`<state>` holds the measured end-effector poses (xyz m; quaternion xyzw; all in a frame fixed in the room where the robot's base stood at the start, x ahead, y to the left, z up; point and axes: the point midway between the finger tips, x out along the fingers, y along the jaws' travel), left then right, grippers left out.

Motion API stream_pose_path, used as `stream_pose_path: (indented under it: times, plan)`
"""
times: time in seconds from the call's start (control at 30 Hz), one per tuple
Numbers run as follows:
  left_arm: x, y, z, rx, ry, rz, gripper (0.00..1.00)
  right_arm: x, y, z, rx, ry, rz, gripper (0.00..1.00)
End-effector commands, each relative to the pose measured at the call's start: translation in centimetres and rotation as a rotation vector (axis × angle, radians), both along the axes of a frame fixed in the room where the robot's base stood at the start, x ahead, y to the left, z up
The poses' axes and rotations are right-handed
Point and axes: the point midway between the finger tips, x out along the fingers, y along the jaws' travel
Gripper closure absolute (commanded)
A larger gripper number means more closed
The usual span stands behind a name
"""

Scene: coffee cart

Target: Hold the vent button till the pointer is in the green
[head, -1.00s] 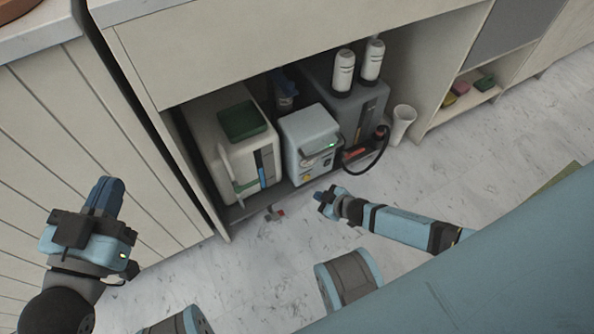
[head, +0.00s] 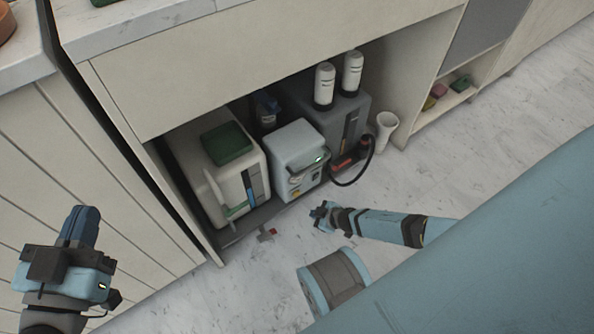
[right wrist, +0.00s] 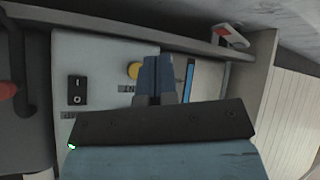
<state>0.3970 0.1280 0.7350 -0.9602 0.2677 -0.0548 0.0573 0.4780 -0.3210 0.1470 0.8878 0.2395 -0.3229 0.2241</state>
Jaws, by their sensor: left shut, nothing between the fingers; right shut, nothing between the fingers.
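The pale blue-grey machine (head: 295,148) stands on the low shelf between two other appliances. Its front carries a yellow button (right wrist: 133,70) and a black rocker switch (right wrist: 77,90) in the right wrist view. My right gripper (head: 318,213) is shut and empty in front of this machine. In the right wrist view its closed fingertips (right wrist: 157,60) appear just beside the yellow button; I cannot tell whether they touch anything. Part of the panel is hidden behind the gripper, and I cannot make out a pointer or green zone. My left gripper (head: 83,222) is shut and empty, far left by the cabinet panels.
A white appliance (head: 195,160) with a green box (head: 226,144) on top stands left. A dark grey machine (head: 342,120) with a black hose (head: 362,170) stands right, beside a white cup (head: 385,130).

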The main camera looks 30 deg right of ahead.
Motion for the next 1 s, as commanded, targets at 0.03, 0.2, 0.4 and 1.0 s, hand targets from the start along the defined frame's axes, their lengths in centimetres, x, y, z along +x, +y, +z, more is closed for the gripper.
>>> stream_pose_path:
  times: [0.03, 0.2, 0.4, 1.0]
  plan:
    - [0.0, 0.0, -0.1, 0.002, -0.006, 0.000, 1.00, 0.9, 0.0, -0.1, -0.002, -0.002, 0.002, 1.00]
    - [0.2, 0.1, 0.0, 0.010, -0.028, 0.002, 1.00, 3.4, 0.3, 0.0, -0.001, -0.002, 0.001, 1.00]
    - [0.2, 0.1, 0.1, 0.016, -0.037, 0.001, 1.00, 5.3, 0.4, 0.0, -0.001, -0.001, 0.000, 1.00]
    - [0.1, 0.2, 0.1, 0.023, -0.037, 0.000, 1.00, 6.1, 0.5, 0.0, -0.001, 0.000, 0.001, 1.00]
